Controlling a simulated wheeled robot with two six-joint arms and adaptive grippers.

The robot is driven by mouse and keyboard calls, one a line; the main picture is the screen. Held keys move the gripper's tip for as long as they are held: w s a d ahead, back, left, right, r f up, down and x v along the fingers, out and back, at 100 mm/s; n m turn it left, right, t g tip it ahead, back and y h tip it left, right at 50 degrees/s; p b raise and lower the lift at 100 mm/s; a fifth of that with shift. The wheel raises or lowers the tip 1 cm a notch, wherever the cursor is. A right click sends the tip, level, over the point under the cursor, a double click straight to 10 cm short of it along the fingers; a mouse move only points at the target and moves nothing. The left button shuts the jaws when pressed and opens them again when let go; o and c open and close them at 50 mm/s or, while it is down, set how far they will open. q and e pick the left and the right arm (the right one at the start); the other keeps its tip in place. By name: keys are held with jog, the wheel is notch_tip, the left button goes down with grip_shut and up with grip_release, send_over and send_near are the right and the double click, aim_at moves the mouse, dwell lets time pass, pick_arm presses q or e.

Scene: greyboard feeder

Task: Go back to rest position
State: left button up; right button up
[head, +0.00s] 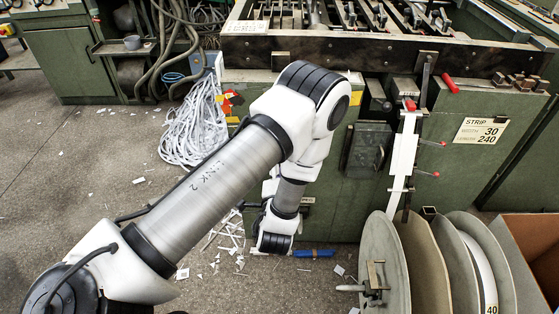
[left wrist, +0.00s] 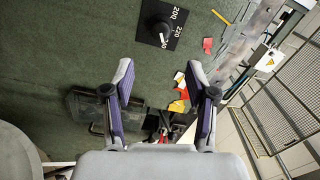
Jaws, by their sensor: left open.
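My left arm reaches in from the lower left in the head view and bends down in front of the green machine (head: 335,205). Its gripper cannot be made out clearly there. In the left wrist view my left gripper (left wrist: 160,78) is open, with its two fingers wide apart and nothing between them. Beyond the fingers is a green panel (left wrist: 95,55) with a black dial (left wrist: 163,32) marked with numbers. My right gripper is in neither view.
Large grey reels (head: 382,250) stand at the lower right, with a cardboard box (head: 532,250) beside them. A white strip (head: 403,160) hangs down the machine's front. A heap of white strips (head: 195,125) and paper scraps lie on the floor. The left floor (head: 70,165) is mostly clear.

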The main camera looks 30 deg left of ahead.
pick_arm(q)
jog(key=s+d+f+n+g+h+p, duration=0.2)
jog(key=s+g, duration=0.3)
jog(key=s, duration=0.4)
jog(key=s+d+f+n+g+h+p, duration=0.3)
jog(key=s+n+g+h+p, duration=0.1)
jog(key=s, duration=0.5)
jog(key=s+d+f+n+g+h+p, duration=0.2)
jog(key=s+g, duration=0.4)
jog(key=s, duration=0.3)
jog(key=f+n+h+p, duration=0.1)
jog(key=p, duration=0.1)
jog(key=shift+s+d+f+p, duration=0.15)
jog(key=shift+d+f+p, duration=0.15)
jog(key=shift+f+p, duration=0.1)
jog(key=shift+g, duration=0.3)
